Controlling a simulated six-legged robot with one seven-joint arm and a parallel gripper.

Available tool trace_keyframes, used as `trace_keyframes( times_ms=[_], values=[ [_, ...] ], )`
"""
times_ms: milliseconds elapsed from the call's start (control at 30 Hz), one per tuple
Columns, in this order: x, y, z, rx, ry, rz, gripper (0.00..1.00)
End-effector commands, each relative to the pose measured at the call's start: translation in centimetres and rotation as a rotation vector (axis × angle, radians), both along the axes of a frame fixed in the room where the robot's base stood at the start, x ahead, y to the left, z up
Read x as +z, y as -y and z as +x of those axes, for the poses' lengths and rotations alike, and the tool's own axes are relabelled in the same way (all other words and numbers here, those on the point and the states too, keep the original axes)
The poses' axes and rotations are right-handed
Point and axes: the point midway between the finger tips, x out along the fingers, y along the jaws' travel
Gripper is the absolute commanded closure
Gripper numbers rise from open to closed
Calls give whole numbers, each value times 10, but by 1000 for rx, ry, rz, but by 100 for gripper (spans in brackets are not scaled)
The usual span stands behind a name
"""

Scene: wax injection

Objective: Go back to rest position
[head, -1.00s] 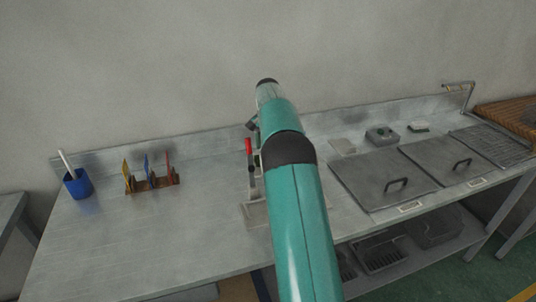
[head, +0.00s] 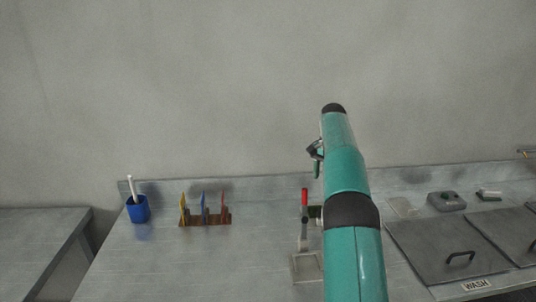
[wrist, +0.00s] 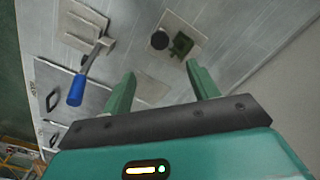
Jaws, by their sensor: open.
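My gripper (wrist: 160,85) shows in the wrist view with its two green fingers spread apart and nothing between them. It is above the metal worktop. In the head view my teal arm rises in front of the worktop, and the gripper itself is mostly hidden behind it, with a small part showing at the arm's left side.
A red-handled clamp device (head: 304,225) stands just left of my arm. A rack with coloured tools (head: 205,219) and a blue cup (head: 138,209) are further left. Lidded basins (head: 450,250) are at right. A plain wall (head: 200,80) stands behind the worktop (head: 180,265).

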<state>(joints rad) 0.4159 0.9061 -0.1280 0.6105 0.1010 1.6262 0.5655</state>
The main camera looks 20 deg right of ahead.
Motion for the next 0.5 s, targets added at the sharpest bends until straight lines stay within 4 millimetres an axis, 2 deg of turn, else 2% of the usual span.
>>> trace_keyframes(
  times_ms=[133, 233, 500],
  values=[
    [3, -2, -1, 5, 3, -1, 41],
    [14, -10, -3, 25, 14, -3, 41],
    [65, -58, -26, 143, 79, -20, 41]
  ],
)
